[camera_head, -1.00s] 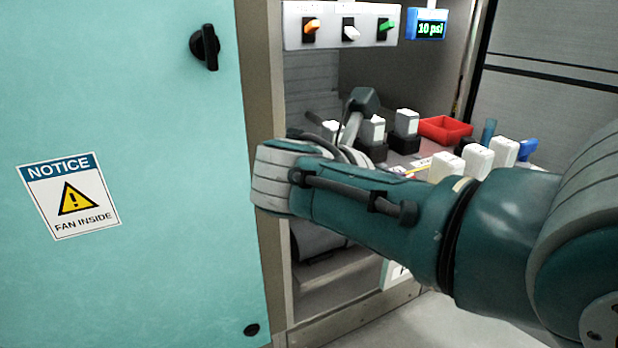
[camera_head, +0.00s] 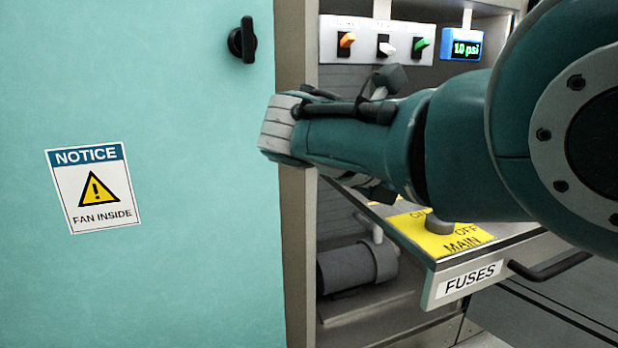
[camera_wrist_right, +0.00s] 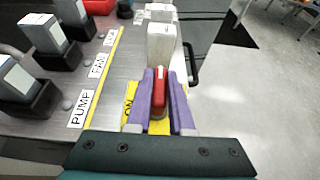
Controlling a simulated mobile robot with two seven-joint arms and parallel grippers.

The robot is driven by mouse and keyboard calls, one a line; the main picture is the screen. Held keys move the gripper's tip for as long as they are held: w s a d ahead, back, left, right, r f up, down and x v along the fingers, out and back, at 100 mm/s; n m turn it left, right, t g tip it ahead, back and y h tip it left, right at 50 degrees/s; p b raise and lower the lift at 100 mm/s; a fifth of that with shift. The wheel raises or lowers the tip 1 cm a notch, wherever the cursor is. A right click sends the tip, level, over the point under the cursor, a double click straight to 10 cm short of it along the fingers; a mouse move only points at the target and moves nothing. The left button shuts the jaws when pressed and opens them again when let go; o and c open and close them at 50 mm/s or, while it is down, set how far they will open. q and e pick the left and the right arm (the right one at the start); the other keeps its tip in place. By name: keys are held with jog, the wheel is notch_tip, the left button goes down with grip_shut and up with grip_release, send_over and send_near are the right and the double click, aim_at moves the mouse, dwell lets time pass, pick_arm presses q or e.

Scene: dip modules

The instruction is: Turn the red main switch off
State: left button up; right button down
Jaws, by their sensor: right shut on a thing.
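The red main switch handle (camera_wrist_right: 161,86) stands between the purple fingers of my right gripper (camera_wrist_right: 162,74) in the right wrist view. The gripper is shut on it. The handle points away from the wrist, toward the white fuses. A yellow label with "ON" (camera_wrist_right: 129,106) lies to the left of the fingers. In the head view the yellow main switch plate (camera_head: 462,242) reads "OFF" and "MAIN"; the red handle and my right fingers are hidden by my right arm there. My left gripper is not in view.
The fuse drawer (camera_head: 470,281) sticks out of the cabinet, with a dark handle. Labelled black sockets (camera_wrist_right: 35,98) are to the left. The teal cabinet door (camera_head: 160,250) is on the left in the head view.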

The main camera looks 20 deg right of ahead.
jog(key=c, duration=0.8)
grip_release()
jog(key=shift+d, duration=0.1)
jog(key=shift+a+r, duration=0.2)
jog(key=shift+a, duration=0.25)
jog(key=b+v, duration=0.6)
jog(key=v, duration=0.3)
jog(key=shift+b, duration=0.4)
